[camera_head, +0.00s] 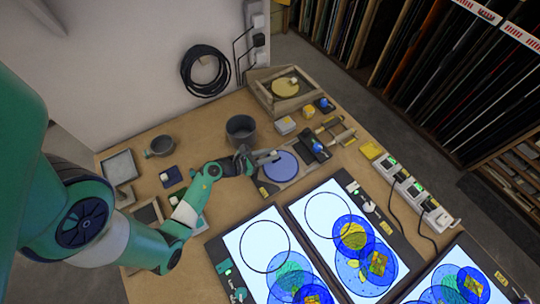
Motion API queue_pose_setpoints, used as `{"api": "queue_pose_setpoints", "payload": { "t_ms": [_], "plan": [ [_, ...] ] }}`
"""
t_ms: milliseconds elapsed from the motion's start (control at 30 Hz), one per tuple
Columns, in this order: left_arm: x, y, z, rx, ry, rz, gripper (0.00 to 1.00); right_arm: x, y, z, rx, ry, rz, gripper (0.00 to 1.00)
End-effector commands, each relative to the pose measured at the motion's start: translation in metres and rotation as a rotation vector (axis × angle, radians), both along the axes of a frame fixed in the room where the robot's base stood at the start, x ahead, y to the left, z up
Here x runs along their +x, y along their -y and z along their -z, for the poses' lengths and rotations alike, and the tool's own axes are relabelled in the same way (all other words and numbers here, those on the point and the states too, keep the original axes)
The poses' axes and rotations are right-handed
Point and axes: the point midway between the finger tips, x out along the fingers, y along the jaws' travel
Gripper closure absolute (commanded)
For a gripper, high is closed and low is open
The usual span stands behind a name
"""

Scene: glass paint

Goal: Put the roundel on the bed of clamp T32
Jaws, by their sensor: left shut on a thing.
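A blue round roundel (284,168) is over the grey bed of a clamp (302,176), right of my left gripper. My left gripper (262,158) is shut on a small pale piece at the roundel's upper left edge, which looks like its knob. I cannot tell whether the roundel rests on the bed or is held just above it. The clamp has a dark blue lever part (315,148) at its right and a small yellow label (263,191) at its front left; the label is too small to read. My right gripper is not in view.
A dark round pot (241,129) stands just behind my left gripper. A wooden box (262,88) with a yellow disc (285,87) is at the back. Lit panels with coloured glass circles (268,246) fill the front right. A power strip (418,190) lies at the right.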

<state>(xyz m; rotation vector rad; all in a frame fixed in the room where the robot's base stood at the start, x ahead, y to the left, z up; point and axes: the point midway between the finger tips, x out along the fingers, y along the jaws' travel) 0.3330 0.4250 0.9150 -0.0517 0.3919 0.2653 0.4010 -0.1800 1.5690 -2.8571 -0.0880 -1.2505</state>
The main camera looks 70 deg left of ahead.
Motion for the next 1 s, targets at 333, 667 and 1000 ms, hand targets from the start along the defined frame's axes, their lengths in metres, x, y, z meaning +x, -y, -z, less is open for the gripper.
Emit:
{"api": "queue_pose_setpoints", "payload": {
  "t_ms": [333,667,1000],
  "plan": [
    [0.0,0.0,0.002,0.0,0.0,0.0,0.48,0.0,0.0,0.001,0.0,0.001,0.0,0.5],
    [0.0,0.0,0.0,0.0,0.0,0.0,0.43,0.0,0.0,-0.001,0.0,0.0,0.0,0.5],
    [-0.054,0.013,-0.026,-0.003,0.0,-0.01,0.43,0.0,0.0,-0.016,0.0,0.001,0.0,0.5]
  ]
}}
